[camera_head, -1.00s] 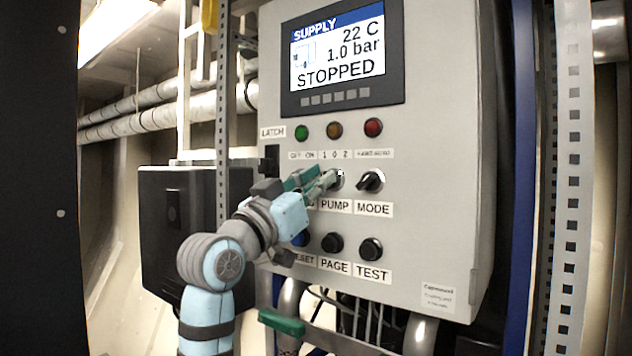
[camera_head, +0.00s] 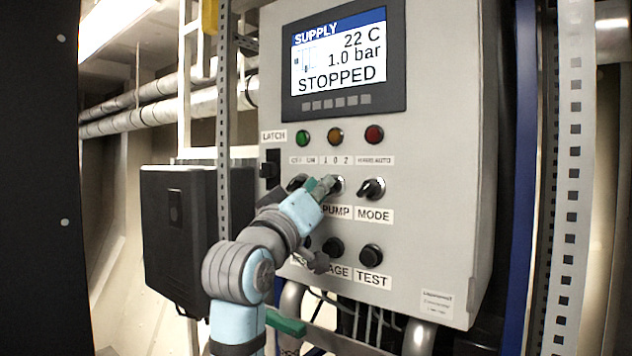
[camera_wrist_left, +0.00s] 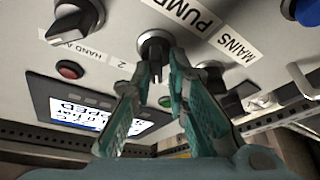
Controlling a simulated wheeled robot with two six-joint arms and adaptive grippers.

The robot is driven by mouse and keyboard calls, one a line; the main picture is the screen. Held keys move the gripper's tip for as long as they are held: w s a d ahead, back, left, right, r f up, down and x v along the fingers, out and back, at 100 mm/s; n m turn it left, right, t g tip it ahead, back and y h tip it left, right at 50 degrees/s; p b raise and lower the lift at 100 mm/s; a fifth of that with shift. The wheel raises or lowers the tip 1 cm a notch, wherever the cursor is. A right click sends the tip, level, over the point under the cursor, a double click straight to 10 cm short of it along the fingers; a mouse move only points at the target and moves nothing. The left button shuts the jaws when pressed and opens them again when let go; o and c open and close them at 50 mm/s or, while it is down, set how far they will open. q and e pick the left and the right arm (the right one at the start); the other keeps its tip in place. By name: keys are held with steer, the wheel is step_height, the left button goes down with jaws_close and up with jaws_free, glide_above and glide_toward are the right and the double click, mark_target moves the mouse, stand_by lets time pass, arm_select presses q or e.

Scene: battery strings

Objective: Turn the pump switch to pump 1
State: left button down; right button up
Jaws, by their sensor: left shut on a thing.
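The pump switch (camera_head: 337,186) is a round black knob in the middle of the switch row, above the PUMP label (camera_head: 337,211). In the left wrist view the pump switch (camera_wrist_left: 155,46) sits at the fingertips. My left gripper (camera_head: 325,186) is shut on it, with one green finger on each side of the knob's grip in the wrist view (camera_wrist_left: 157,72). The fingers partly cover the knob in the head view, so its exact pointer position cannot be told there. Position marks 1 0 2 (camera_head: 336,160) show above it. My right gripper is not in view.
The MODE switch (camera_head: 371,189) is close on the right and the MAINS switch (camera_wrist_left: 222,84) is on the other side. The display (camera_head: 340,60) reads STOPPED. A black box (camera_head: 180,230) stands left of the grey cabinet (camera_head: 440,130).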

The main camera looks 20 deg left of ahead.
arm_select(q)
steer(key=n, duration=0.1)
steer(key=r+n+y, duration=0.1)
steer(key=n, duration=0.1)
steer(key=shift+s+y+p, duration=0.2)
steer(key=shift+y+p, duration=0.1)
steer(key=shift+p, duration=0.05)
steer(key=shift+f+n, duration=0.15)
steer(key=shift+n, duration=0.15)
steer(key=c, duration=1.7)
jaws_free()
steer(key=shift+w+f, duration=0.15)
steer(key=shift+d, duration=0.15)
